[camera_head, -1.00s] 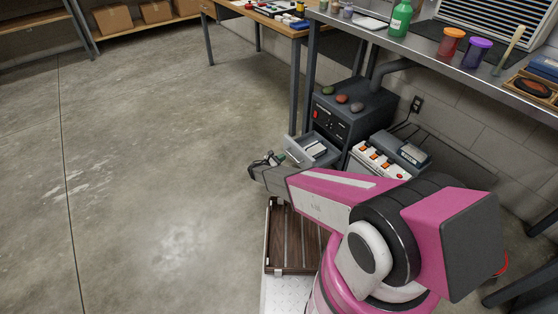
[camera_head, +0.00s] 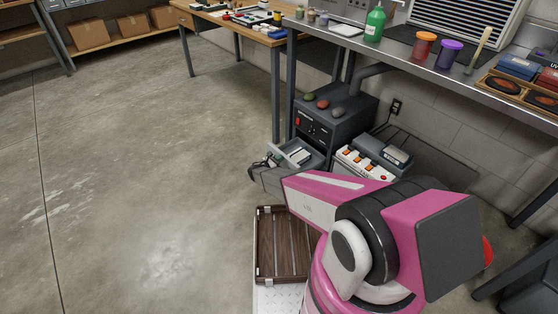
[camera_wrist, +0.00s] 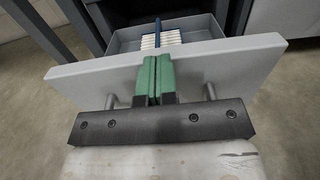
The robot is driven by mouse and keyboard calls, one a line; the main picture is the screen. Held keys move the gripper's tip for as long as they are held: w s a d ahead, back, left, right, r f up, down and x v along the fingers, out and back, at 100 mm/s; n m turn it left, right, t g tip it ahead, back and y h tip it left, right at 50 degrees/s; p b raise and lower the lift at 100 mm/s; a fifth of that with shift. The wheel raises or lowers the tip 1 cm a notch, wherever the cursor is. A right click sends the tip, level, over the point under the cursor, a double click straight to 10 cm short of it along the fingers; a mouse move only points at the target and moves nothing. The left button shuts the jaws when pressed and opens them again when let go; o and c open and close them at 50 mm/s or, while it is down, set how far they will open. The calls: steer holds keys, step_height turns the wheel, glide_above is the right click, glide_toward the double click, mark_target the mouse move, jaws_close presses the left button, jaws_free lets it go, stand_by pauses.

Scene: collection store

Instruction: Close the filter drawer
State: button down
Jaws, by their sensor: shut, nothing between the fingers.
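The filter drawer (camera_head: 301,152) is pulled out of the dark filter unit (camera_head: 330,118) under the bench, with pale filters inside. In the wrist view its light grey front panel (camera_wrist: 225,62) spans the picture, with a handle (camera_wrist: 210,92) whose ends show on both sides of my fingers. My gripper (camera_wrist: 154,75) is shut, its green fingertips together and empty, at the middle of the drawer front and reaching up near its top edge. I cannot tell whether they touch it. In the head view my gripper (camera_head: 262,166) is at the drawer's left, partly hidden by my arm.
Rounded stones (camera_head: 322,104) lie on the unit. The steel bench (camera_head: 400,58) overhangs it, with bottles and jars. The floor at left is clear.

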steer(key=x, duration=1.9)
steer(key=shift+s+a, duration=0.1)
